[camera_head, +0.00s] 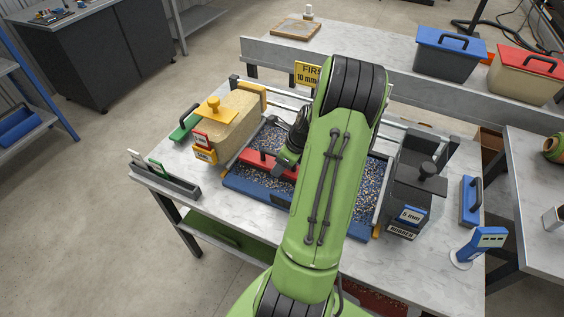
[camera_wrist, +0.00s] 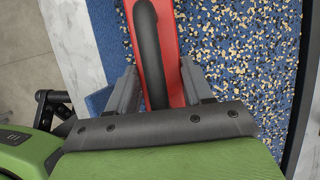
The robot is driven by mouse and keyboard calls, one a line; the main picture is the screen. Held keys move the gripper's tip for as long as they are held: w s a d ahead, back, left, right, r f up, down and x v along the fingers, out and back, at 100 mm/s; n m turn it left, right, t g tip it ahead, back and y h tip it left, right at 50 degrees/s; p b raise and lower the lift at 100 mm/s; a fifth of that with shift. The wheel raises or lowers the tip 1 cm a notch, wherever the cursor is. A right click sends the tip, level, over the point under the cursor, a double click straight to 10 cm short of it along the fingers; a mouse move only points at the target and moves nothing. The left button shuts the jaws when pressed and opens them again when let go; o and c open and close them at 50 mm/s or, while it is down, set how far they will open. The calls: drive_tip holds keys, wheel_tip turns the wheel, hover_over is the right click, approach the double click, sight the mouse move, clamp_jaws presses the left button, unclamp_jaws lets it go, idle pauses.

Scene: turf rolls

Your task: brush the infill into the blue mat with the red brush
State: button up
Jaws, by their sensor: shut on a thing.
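The red brush (camera_head: 259,164) lies across the left part of the blue mat (camera_head: 245,189). In the wrist view the red brush (camera_wrist: 174,45) has a black arched handle. My gripper (camera_head: 287,163) is shut on this handle, with a grey finger on each side of it in the wrist view (camera_wrist: 157,76). Cream, tan and dark infill (camera_wrist: 235,45) is scattered over the mat to the right of the brush. The strip of mat at the left of the brush looks mostly bare blue. My arm hides the middle of the mat in the head view.
A tan bin with a yellow-handled lid (camera_head: 213,108) stands left of the mat. A dark bin labelled rubber (camera_head: 420,180) stands right. Rails flank the mat.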

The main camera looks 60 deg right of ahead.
sight(293, 170)
drive_tip(key=shift+f+b, duration=0.55)
drive_tip(key=shift+f, duration=0.45)
idle(0.3)
drive_tip(key=shift+r, duration=0.1)
drive_tip(key=shift+s+d+p, duration=0.15)
drive_tip(key=shift+s+p, duration=0.2)
drive_tip(key=shift+s, duration=0.45)
drive_tip(key=shift+s+d+p, duration=0.15)
drive_tip(key=shift+s+p, duration=0.2)
drive_tip(key=shift+s, duration=0.45)
drive_tip(key=shift+w+a+p, duration=0.15)
drive_tip(key=shift+w+p, duration=0.05)
drive_tip(key=shift+w, duration=0.65)
drive_tip(key=shift+w+a+p, duration=0.1)
drive_tip(key=shift+w+p, duration=0.1)
drive_tip(key=shift+w, duration=0.6)
drive_tip(key=shift+s+d+p, duration=0.35)
drive_tip(key=shift+s+d, duration=0.05)
drive_tip(key=shift+s, duration=2.2)
drive_tip(key=shift+s+d+p, duration=0.35)
drive_tip(key=shift+s+d, duration=0.05)
drive_tip(key=shift+s, duration=2.25)
drive_tip(key=shift+s+d+p, duration=0.35)
drive_tip(key=shift+s+d, duration=0.05)
drive_tip(key=shift+s, duration=2.2)
